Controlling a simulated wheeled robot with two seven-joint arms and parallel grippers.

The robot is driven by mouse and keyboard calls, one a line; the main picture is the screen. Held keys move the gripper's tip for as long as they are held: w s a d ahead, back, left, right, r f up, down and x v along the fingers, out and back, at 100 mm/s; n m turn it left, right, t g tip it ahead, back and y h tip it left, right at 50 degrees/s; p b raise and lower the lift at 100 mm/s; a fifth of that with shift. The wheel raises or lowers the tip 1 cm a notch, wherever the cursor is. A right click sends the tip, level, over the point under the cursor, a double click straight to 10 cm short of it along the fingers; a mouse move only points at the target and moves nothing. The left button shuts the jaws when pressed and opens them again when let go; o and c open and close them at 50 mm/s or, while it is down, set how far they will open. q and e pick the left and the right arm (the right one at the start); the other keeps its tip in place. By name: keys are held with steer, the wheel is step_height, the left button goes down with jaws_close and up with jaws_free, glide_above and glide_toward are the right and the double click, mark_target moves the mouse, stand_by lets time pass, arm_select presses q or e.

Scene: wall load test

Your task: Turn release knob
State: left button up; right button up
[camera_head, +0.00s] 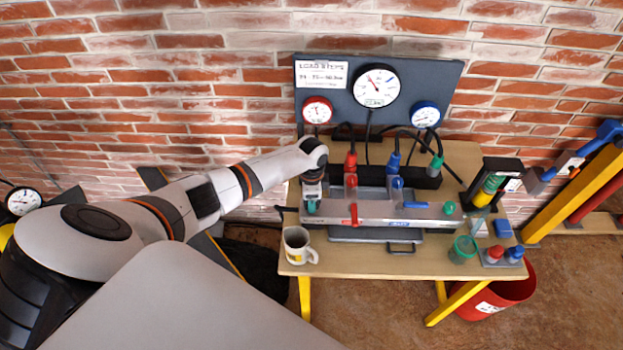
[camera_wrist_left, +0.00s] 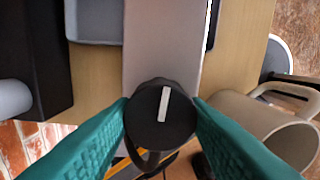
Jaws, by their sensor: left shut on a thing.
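The release knob (camera_wrist_left: 150,126) is round and black with a white pointer line on its face, at the end of a grey metal bar, in the left wrist view. The line stands nearly upright, leaning slightly right at its top. My left gripper (camera_wrist_left: 160,122) has its teal fingers on both sides of the knob, shut on it. In the head view my left gripper (camera_head: 312,206) is at the left end of the grey bench unit (camera_head: 384,212). I cannot make out the knob there. My right gripper is in neither view.
A mug (camera_head: 297,246) stands just in front of my left gripper on the wooden table (camera_head: 350,264). The unit carries red, blue and green handles. A gauge panel (camera_head: 345,103) stands behind it. A green cup (camera_head: 462,250) is at the front right.

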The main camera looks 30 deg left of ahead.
arm_select(q)
steer(key=shift+r+n, duration=0.1)
steer(key=shift+n, duration=0.5)
steer(key=o, duration=1)
step_height(320, 180, up, 12)
steer(key=shift+w+b, duration=0.1)
steer(key=shift+b, duration=1)
